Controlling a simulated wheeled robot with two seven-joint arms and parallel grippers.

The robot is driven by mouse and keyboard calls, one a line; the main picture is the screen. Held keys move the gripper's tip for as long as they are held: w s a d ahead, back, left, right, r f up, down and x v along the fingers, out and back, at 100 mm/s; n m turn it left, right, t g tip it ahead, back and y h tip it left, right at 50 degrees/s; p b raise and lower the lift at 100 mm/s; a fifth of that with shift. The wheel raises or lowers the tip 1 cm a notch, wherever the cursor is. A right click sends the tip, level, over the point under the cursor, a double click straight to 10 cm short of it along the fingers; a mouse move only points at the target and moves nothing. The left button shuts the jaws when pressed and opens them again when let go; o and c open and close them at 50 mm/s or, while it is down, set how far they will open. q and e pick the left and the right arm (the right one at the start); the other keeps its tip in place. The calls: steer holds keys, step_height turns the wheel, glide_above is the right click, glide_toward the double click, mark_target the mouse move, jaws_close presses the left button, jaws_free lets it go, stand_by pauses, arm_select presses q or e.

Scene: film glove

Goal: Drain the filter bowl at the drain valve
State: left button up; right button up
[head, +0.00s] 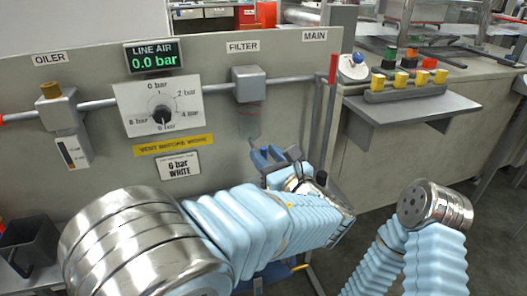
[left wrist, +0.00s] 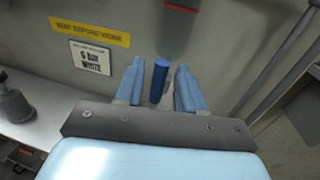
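The filter's grey head (head: 248,84) sits on the pipe under the FILTER label. Its clear bowl (head: 250,122) hangs below, with a red line on it; the bowl (left wrist: 182,28) also shows at the top of the left wrist view. My left gripper (head: 267,156) is just below the bowl, its light-blue fingers apart. In the left wrist view a darker blue cylinder (left wrist: 159,84), apparently the drain valve, stands between the fingers (left wrist: 158,88) with gaps at both sides. I cannot tell how it joins the bowl. My right gripper is out of view.
The display (head: 155,57) reads 0.0 bar above a round dial (head: 160,108). The oiler (head: 60,112) is at left. The main valve's red handle (head: 333,68) is upright at right. A dark container (head: 28,245) stands at lower left. A shelf (head: 415,108) juts out at right.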

arm_select(q)
steer(key=shift+x, duration=0.85)
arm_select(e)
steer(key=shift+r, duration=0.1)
arm_select(q)
jaws_close()
